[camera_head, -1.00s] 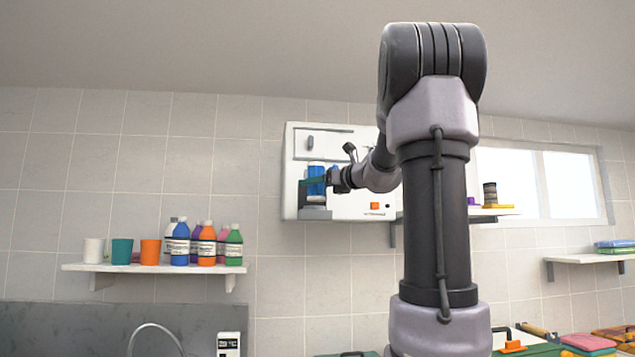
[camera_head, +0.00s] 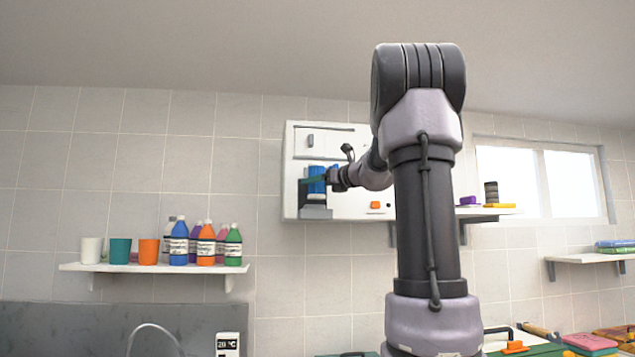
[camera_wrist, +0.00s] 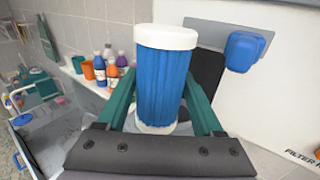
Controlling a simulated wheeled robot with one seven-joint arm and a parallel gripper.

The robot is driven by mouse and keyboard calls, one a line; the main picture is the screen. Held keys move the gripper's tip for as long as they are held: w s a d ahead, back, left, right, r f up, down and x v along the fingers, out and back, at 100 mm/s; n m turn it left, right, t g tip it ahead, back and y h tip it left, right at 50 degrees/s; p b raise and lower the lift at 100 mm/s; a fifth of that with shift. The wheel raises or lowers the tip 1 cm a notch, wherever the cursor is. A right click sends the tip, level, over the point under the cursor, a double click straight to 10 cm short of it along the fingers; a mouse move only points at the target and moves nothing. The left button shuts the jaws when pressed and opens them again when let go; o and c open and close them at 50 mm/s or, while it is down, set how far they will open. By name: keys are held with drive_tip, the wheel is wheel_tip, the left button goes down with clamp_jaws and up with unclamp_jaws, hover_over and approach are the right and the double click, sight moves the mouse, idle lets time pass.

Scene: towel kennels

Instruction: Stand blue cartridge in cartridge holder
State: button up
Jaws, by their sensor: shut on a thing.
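The blue cartridge (camera_head: 317,173) is a ribbed blue cylinder with white end caps. It stands upright in front of the white wall unit (camera_head: 348,143). My gripper (camera_wrist: 160,82) has its green fingers shut around the cartridge, which also shows in the wrist view (camera_wrist: 160,75). A grey ledge (camera_head: 316,213), perhaps the cartridge holder, is just below it on the unit. I cannot tell whether the cartridge's lower end touches the ledge. In the wrist view the gripper body hides the area below the cartridge.
A blue block (camera_wrist: 245,50) sticks out from the unit, right of the cartridge. A shelf (camera_head: 150,268) with cups and bottles is on the wall at left. Another shelf (camera_head: 487,211) is to the right of the unit. A dark lever (camera_head: 348,153) is above my wrist.

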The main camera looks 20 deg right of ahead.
drive_tip(key=shift+w+d+f, duration=0.15)
drive_tip(key=shift+w+d, duration=0.1)
drive_tip(key=shift+w, duration=0.65)
drive_tip(key=shift+w+d+f, duration=0.1)
drive_tip(key=shift+w+d, duration=0.2)
drive_tip(key=shift+w, duration=0.6)
drive_tip(key=shift+w+d+f, duration=0.15)
drive_tip(key=shift+w+d, duration=0.1)
drive_tip(key=shift+w, duration=0.65)
drive_tip(key=shift+f, duration=0.95)
drive_tip(key=o, duration=1.5)
drive_tip(key=shift+s, duration=0.1)
drive_tip(key=v, duration=1)
drive_tip(key=shift+s+r, duration=0.15)
drive_tip(key=shift+s, duration=0.3)
drive_tip(key=shift+a, duration=0.15)
